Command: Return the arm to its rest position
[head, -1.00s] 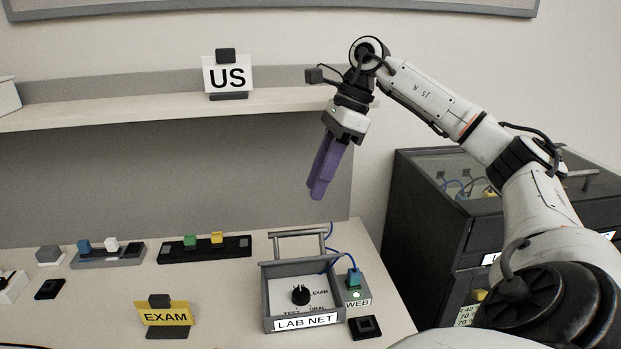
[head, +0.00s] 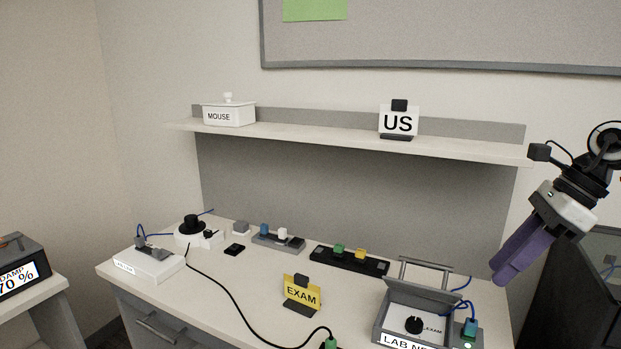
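My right gripper (head: 510,272) is at the right side of the head view, with its purple fingers pointing down and to the left. It hangs in the air to the right of the desk, in front of the dark cabinet. The two fingers lie close together and nothing shows between them, but from this angle I cannot tell if they touch. Only the wrist and the last part of the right arm are in view. My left gripper is not in view.
The LAB NET box (head: 437,302) with its raised handle stands on the desk near the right gripper. The shelf (head: 330,137) holds the US sign (head: 398,121) and the MOUSE box (head: 229,113). The dark cabinet (head: 590,290) stands at right. A yellow EXAM sign (head: 301,290) stands mid-desk.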

